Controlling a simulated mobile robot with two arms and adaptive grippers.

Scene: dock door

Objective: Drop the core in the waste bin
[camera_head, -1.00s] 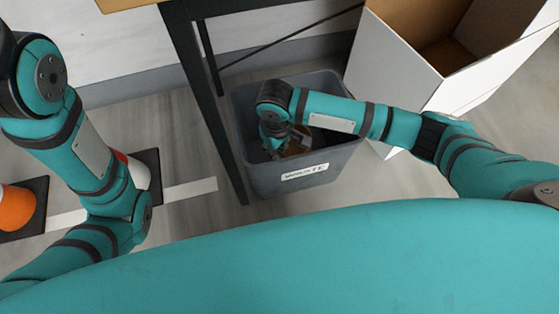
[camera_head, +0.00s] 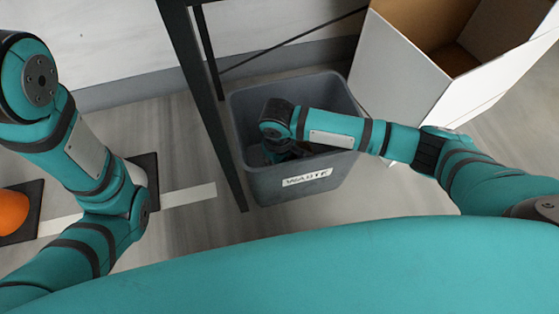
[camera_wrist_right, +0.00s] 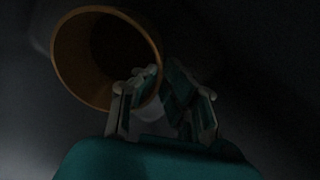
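The grey waste bin (camera_head: 346,100) stands on the floor, with a white WASTE label on its front. My right gripper (camera_head: 288,152) reaches down inside it, partly hidden by my wrist and the bin's shade. In the right wrist view, the core (camera_wrist_right: 66,72) is a brown hollow tube with its round opening facing the camera, beyond and left of my right fingers (camera_wrist_right: 160,72). The core does not show in the head view now. My left arm hangs at the left; its gripper is out of view.
A dark table leg (camera_head: 205,105) stands close to the bin's left side. A large open white box (camera_head: 400,80) stands right of the bin. An orange cone (camera_head: 12,210) is on the floor at the far left.

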